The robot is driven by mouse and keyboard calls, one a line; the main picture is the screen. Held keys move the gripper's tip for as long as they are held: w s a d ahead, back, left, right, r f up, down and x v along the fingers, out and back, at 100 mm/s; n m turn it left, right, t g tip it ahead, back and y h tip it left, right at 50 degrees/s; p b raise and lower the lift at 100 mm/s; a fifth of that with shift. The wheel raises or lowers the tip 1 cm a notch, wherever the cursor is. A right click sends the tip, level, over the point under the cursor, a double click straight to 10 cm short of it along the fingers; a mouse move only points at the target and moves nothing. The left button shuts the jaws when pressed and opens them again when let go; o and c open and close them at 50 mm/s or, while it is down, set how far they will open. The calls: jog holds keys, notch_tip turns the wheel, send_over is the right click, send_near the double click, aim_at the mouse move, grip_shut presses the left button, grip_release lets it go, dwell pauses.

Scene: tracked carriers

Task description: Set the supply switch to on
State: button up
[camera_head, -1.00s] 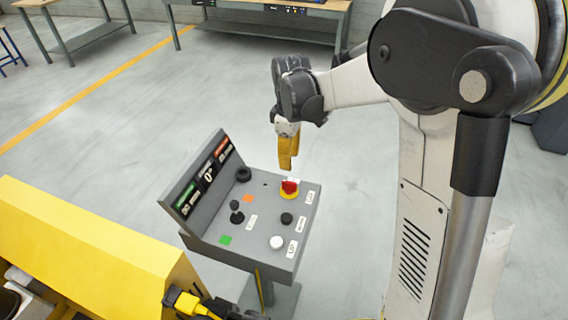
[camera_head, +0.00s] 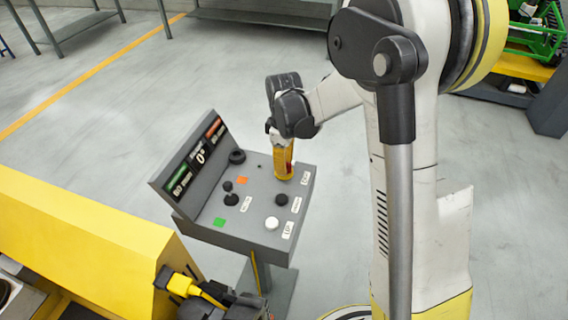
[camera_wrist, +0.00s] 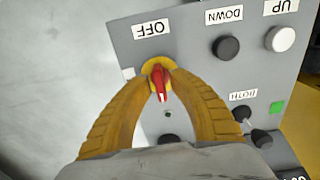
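The supply switch, a red handle (camera_wrist: 160,84) on a round yellow collar, sits at the edge of the grey control panel (camera_wrist: 197,62). The handle lies between my gripper's yellow fingertips (camera_wrist: 160,80) in the wrist view, with an OFF label (camera_wrist: 152,29) beside the collar. The fingers stand apart on both sides of the handle, and contact is not clear. In the head view my gripper (camera_head: 283,170) reaches down to the panel's right part and mostly hides the switch.
The panel also carries a black button (camera_wrist: 226,47), a white button (camera_wrist: 280,39), a black joystick (camera_head: 230,196), a black knob (camera_head: 237,156) and an upright display (camera_head: 192,165). A yellow machine (camera_head: 85,230) stands at left. Open floor lies beyond the panel.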

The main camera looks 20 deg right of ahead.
grip_shut()
jog(key=shift+m, duration=0.3)
jog(key=m, duration=1.2)
jog(key=shift+b, duration=0.35)
jog(key=shift+m, duration=2.5)
